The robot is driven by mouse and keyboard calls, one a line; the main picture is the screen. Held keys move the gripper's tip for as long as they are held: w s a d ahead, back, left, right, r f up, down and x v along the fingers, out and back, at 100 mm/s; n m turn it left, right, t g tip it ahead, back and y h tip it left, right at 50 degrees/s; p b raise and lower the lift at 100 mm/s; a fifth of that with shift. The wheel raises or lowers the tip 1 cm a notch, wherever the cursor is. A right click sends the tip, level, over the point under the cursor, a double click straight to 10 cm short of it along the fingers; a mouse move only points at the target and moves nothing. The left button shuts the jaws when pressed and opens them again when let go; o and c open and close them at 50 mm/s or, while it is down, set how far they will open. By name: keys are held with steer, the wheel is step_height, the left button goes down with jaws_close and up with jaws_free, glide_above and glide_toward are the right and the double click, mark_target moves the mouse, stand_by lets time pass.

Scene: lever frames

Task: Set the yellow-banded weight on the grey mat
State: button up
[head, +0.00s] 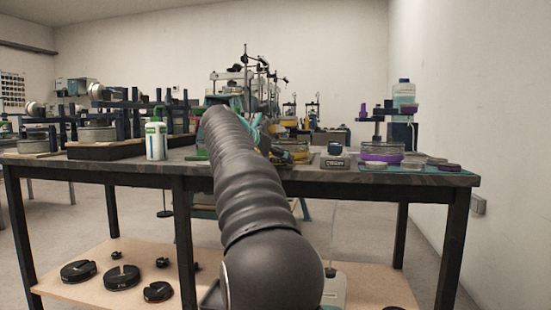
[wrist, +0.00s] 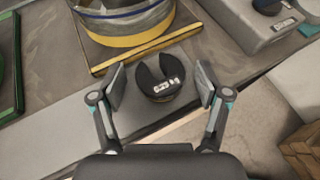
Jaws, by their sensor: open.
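A small black slotted weight (wrist: 160,78) with a white label stands between my gripper's fingers in the wrist view. I cannot make out a yellow band on it. My gripper (wrist: 161,88) is open, one finger on each side of the weight, with a gap visible on each side. Under the weight is a plain grey surface (wrist: 125,112) near the table's front edge; I cannot tell whether this is the grey mat. In the head view my arm hides the gripper and this weight.
A round vessel with a yellow base (wrist: 130,38) stands on a wooden-edged board just behind the weight. Black slotted weights (head: 122,277) lie on the lower shelf. A teal mat (head: 425,168) is at right.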

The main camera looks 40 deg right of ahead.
steer(key=shift+r, duration=0.15)
steer(key=p+v, duration=0.2)
steer(key=v, duration=1)
steer(key=shift+s, duration=0.1)
steer(key=s+a+f+m+t+y, duration=0.1)
steer(key=s+a+f+m+y, duration=0.3)
steer(key=s+a+f+m, duration=0.3)
steer(key=s+a+f+m+y, duration=0.4)
steer(key=s+a+f+m, duration=0.3)
steer(key=f, duration=1)
steer(key=s+a+f+m+t+y, duration=0.1)
steer(key=s+a+f+m+y, duration=0.3)
steer(key=s+a+f, duration=0.7)
steer(key=s+f+m, duration=0.1)
steer(key=s+m, duration=0.1)
steer(key=shift+s+a+f+m+t, duration=0.3)
steer(key=shift+a+m, duration=0.1)
